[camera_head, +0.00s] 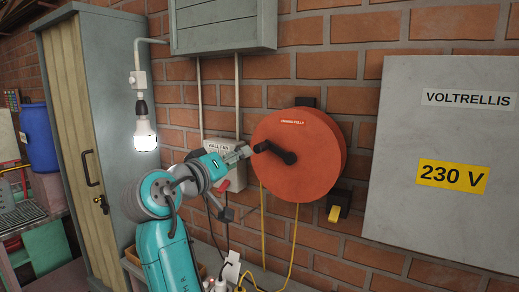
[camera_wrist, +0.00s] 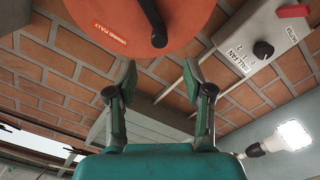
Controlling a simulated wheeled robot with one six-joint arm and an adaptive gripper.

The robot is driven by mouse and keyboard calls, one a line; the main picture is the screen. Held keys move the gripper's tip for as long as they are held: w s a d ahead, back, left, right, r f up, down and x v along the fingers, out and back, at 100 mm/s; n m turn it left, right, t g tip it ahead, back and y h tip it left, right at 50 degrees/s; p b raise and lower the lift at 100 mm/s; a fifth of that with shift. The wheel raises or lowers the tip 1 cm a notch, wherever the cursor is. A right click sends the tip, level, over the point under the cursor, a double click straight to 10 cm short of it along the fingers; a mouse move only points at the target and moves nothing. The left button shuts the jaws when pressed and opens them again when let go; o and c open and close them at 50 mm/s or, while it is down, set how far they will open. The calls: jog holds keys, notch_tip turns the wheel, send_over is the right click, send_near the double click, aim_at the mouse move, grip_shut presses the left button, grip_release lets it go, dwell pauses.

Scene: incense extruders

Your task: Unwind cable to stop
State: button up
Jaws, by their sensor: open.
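The orange-red cable reel (camera_head: 310,165) is mounted on the brick wall; a small label is on its face. It also shows at the top of the wrist view (camera_wrist: 110,14). Its black crank (camera_head: 283,153) sits on the front, with the knob end toward the left. In the wrist view the crank (camera_wrist: 155,18) points down toward my gripper. Yellow cable (camera_head: 263,220) hangs from the reel in two strands. My gripper (camera_head: 243,152) is open and empty, just left of the crank knob. In the wrist view both fingers (camera_wrist: 159,76) are spread, with the knob just beyond their tips.
A wall fan control box (camera_head: 228,172) with a red switch is behind my gripper; it shows at upper right in the wrist view (camera_wrist: 258,42). A lit bulb (camera_head: 145,135) hangs at left. A grey 230 V cabinet (camera_head: 440,120) stands right. A yellow-black switch (camera_head: 337,208) is below the reel.

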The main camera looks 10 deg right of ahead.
aim_at(257, 149)
jog(key=w+d+m, duration=0.2)
jog(key=w, duration=0.1)
jog(key=w+d+m, duration=0.2)
jog(key=w+m, duration=0.1)
jog(key=w+d+m, duration=0.2)
jog(key=w, duration=0.1)
jog(key=shift+d, duration=0.3)
dwell(0.3)
jog(key=shift+s, duration=0.1)
grip_shut()
